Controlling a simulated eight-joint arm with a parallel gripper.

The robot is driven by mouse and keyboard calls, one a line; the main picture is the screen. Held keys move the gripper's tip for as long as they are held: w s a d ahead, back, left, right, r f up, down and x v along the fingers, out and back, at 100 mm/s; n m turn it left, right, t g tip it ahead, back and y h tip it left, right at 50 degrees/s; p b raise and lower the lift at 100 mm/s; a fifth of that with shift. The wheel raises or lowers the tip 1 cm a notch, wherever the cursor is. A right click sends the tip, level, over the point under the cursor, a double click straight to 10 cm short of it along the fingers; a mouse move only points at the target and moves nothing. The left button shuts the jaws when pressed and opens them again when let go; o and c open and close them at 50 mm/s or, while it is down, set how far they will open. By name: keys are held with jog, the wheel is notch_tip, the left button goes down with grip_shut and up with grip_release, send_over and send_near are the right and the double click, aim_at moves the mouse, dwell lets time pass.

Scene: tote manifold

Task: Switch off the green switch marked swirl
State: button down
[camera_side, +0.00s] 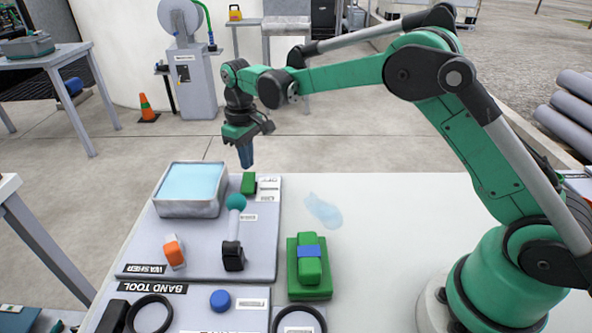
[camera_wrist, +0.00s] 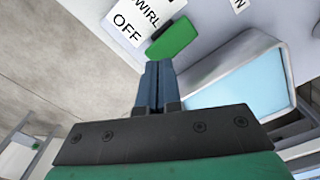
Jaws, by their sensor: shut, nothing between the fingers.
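The green switch (camera_side: 248,183) sits on the grey washer panel (camera_side: 262,262), to the right of the tray's far corner. In the wrist view the green switch (camera_wrist: 172,42) lies beside a white label (camera_wrist: 135,22) reading "SWIRL" and "OFF". My gripper (camera_side: 246,162) is shut and empty, pointing down just above the switch in the side view. In the wrist view its blue fingertips (camera_wrist: 156,66) are together and close below the switch's near end. I cannot tell whether they touch it.
A metal tray (camera_side: 188,208) of blue liquid stands left of the switch.

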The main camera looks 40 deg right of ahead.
aim_at(249, 175)
jog(key=shift+f, duration=1.25)
dwell(0.7)
jog(key=shift+r, duration=3.55)
jog(key=shift+r, duration=0.1)
jog(key=s+d+r+m+t, duration=0.2)
jog(key=s+r+t, duration=0.4)
jog(key=s, duration=0.7)
jog(key=s+f+m+t, duration=0.1)
jog(key=s+f, duration=0.1)
jog(key=s, duration=0.3)
jog(key=shift+s+d+f, duration=0.35)
jog(key=shift+s+d, duration=0.05)
jog(key=shift+d, duration=0.05)
